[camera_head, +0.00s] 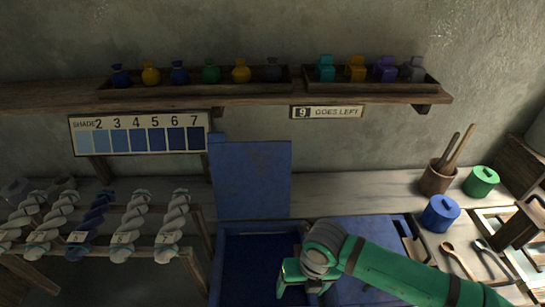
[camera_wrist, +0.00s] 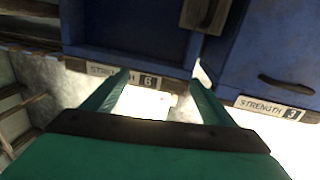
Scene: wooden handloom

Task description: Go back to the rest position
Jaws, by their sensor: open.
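My gripper (camera_head: 288,281) is at the end of my green arm, low in the middle of the head view, at the front right of an open blue vat (camera_head: 254,262). The vat's blue lid (camera_head: 252,180) stands upright at its back. In the wrist view my gripper (camera_wrist: 160,70) has its two green fingers apart with nothing between them. Beyond the fingertips are a label reading 6 (camera_wrist: 148,82) and the blue vat fronts. Whether the fingers touch the vat cannot be told.
A closed blue vat (camera_head: 372,232) lies right of the open one; its label (camera_wrist: 270,108) reads strength 3. White skeins (camera_head: 130,222) and one blue skein (camera_head: 92,222) hang at left. Blue (camera_head: 440,213) and green pots (camera_head: 481,181) stand right. A shelf (camera_head: 245,100) holds small bottles above.

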